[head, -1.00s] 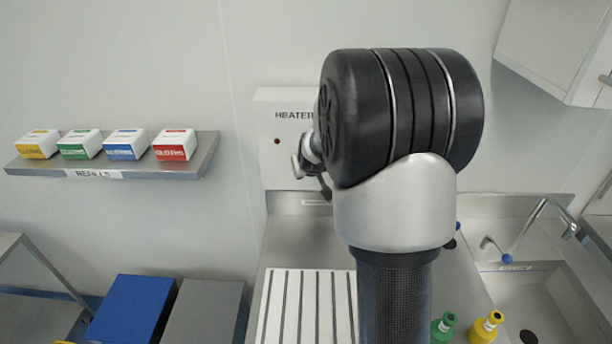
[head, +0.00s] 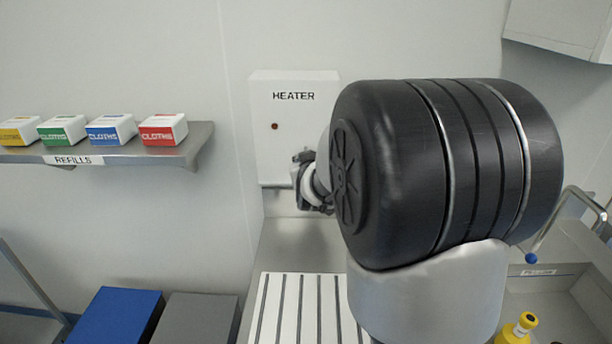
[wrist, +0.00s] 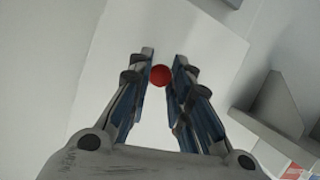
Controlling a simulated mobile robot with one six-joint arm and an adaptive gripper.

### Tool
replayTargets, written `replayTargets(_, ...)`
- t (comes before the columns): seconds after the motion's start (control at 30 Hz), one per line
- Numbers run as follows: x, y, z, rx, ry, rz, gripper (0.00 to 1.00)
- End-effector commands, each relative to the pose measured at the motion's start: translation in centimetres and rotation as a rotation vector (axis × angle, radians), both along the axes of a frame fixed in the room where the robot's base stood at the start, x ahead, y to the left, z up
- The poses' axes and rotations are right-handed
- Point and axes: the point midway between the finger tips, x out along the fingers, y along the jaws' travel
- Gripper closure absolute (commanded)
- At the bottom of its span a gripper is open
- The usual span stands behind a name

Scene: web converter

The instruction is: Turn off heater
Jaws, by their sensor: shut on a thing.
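The heater (head: 292,84) is a white wall panel labelled HEATER, with a small red round spot (head: 275,126) on its front. My black and silver arm covers its right side in the head view. My gripper (head: 308,182) is at the panel's lower part, mostly hidden behind my arm. In the wrist view, my gripper (wrist: 160,66) has its two fingers on either side of a red round knob (wrist: 160,76), in front of the heater's white face (wrist: 160,30). I cannot tell whether this knob is the red spot in the head view.
A steel shelf (head: 196,142) labelled REFILLS holds several cloth boxes at left. Below are a blue box (head: 115,318), a grey box (head: 197,320) and a white slatted board (head: 285,310).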

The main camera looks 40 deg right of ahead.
Motion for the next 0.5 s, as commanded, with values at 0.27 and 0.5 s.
replayTargets(0.27,0.10,-0.03,-0.16,-0.024,-0.032,0.001,1.00)
replayTargets(0.5,0.11,-0.04,-0.04,-0.026,-0.035,0.000,1.00)
